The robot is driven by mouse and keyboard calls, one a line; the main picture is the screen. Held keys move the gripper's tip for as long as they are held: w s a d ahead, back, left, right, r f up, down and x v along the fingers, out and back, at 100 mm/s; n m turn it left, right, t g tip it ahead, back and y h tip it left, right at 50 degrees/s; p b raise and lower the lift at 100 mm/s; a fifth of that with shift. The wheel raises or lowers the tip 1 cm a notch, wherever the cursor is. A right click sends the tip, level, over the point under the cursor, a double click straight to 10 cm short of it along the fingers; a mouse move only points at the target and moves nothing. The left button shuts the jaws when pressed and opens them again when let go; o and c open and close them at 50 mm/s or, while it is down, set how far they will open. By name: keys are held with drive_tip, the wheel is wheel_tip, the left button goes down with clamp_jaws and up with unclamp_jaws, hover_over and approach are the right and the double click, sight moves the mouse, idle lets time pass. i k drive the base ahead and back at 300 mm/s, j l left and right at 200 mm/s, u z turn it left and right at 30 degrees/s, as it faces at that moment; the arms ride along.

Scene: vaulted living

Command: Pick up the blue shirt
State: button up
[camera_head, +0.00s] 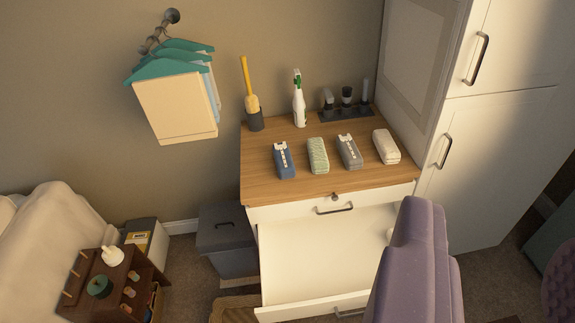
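A small folded blue bundle (284,161) with a white patterned strip lies at the left of a row on the wooden dresser top (262,185). It may be the blue shirt; I cannot tell for sure. A pale blue cloth (214,96) also hangs at the wall, mostly hidden behind a cream cloth (176,108) on teal hangers (172,66). My gripper is not in view.
A green bundle (318,155), a grey bundle (349,152) and a white bundle (386,147) share the row. A white bottle (299,108) stands behind. A drawer (320,255) is pulled out below. A purple padded seat (415,270) blocks the lower right.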

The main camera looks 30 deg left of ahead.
sight(285, 167)
drive_tip(key=u, duration=0.3)
drive_tip(key=i+l+u, duration=0.2)
drive_tip(key=i+u, duration=0.25)
drive_tip(key=i+l+u, duration=0.3)
drive_tip(key=u, duration=0.2)
drive_tip(key=i+l, duration=0.25)
drive_tip(key=l, duration=0.15)
drive_tip(key=i+l+u, duration=0.1)
drive_tip(key=i+l, duration=0.45)
drive_tip(key=l, duration=0.25)
